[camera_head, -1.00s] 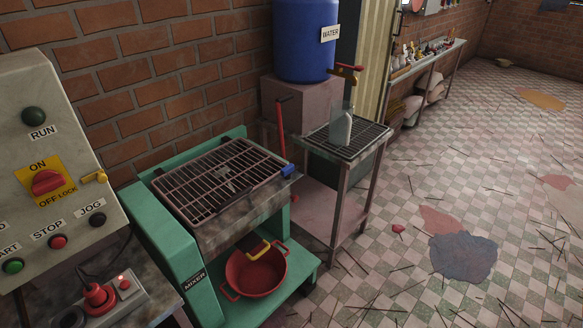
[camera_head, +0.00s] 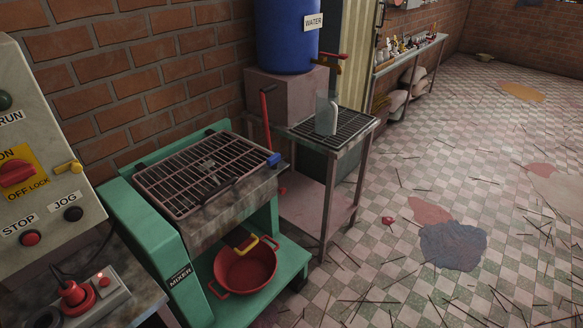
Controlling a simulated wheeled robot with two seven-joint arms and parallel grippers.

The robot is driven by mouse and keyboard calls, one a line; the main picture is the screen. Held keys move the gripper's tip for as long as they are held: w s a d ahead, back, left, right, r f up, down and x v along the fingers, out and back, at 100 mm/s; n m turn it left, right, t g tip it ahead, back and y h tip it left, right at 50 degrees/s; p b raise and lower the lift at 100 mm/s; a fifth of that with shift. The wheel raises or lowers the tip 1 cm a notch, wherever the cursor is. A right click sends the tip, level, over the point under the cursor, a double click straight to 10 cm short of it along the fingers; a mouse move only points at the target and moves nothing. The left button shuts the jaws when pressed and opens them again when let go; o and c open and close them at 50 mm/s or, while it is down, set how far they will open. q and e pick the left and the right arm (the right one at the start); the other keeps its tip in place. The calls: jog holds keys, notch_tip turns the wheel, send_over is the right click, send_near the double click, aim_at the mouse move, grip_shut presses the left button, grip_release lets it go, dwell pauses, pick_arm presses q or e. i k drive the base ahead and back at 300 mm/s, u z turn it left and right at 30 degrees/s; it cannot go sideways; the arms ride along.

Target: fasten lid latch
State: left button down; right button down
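The green mixer (camera_head: 165,240) stands against the brick wall, marked by a MIXER label. Its barred grille lid (camera_head: 190,180) lies flat over the top of the grey trough (camera_head: 235,208). A blue piece (camera_head: 273,159) sits at the lid's right end; I cannot tell whether it is the latch or how it is set. A red lever (camera_head: 266,120) stands upright behind that end. A red two-handled pot (camera_head: 245,272) sits on the lower shelf, with a yellow handle (camera_head: 246,244) above it under the trough. Neither of my grippers is in view.
A control panel (camera_head: 45,150) with buttons and a rotary switch stands at the left, above a red plug in a socket box (camera_head: 95,295). A metal stand (camera_head: 350,140) holding a clear jug and a blue water barrel (camera_head: 287,40) are beyond the mixer. The floor (camera_head: 400,235) at right is largely open, with scattered sticks.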

aim_at(272, 162)
jog(key=z, duration=0.55)
jog(key=k, duration=0.65)
jog(key=z, duration=0.6)
jog(key=i, duration=2.05)
jog(key=u, duration=1.55)
jog(key=i, duration=0.35)
jog(key=u, duration=0.25)
